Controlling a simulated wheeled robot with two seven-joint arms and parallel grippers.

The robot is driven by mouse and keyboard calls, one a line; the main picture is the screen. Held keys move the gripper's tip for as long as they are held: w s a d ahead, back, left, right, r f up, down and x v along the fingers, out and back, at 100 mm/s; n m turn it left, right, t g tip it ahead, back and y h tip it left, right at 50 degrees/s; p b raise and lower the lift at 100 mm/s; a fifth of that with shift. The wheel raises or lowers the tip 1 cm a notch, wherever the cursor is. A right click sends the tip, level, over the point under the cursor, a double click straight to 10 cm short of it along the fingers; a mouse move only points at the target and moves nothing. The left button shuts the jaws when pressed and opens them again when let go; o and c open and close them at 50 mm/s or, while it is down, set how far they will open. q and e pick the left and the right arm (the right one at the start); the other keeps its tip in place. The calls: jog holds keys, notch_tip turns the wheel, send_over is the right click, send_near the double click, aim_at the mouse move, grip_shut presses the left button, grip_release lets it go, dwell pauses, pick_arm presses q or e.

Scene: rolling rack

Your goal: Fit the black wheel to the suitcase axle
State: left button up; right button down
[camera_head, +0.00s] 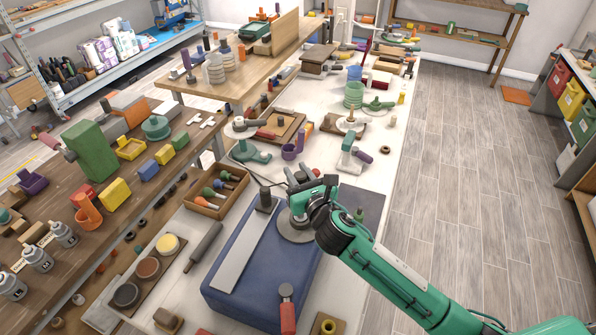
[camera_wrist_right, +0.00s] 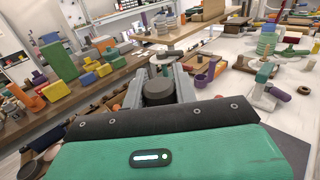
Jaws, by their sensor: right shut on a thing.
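The blue suitcase (camera_head: 262,262) lies flat on the white bench in the head view, with a pale grey strip along its top. A small dark upright block (camera_head: 264,200) stands at the strip's far end; I cannot tell whether it carries the axle. My right gripper (camera_head: 298,203) is over the far right part of the suitcase. In the right wrist view, its fingers (camera_wrist_right: 160,88) are shut on a dark round piece, seemingly the black wheel (camera_wrist_right: 158,92). A grey disc (camera_head: 295,228) shows below the gripper. The axle cannot be made out. My left gripper is not in view.
A wooden tray (camera_head: 204,208) with coloured handles lies left of the suitcase. A grey roller (camera_head: 204,246) and a board of round pads (camera_head: 128,294) are nearer. A red-handled tool (camera_head: 287,308) stands at the near edge. A green and purple clamp (camera_head: 352,155) stands beyond.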

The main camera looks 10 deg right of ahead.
jog(key=shift+r, duration=0.15)
jog(key=shift+f, duration=0.2)
jog(key=shift+f+b, duration=1.7)
jog(key=shift+f, duration=1)
jog(key=shift+f, duration=0.15)
jog(key=shift+f+b, duration=1.3)
jog(key=shift+f, duration=0.5)
jog(key=shift+s+f, duration=0.1)
jog(key=shift+f, duration=0.05)
jog(key=c, duration=1)
grip_release()
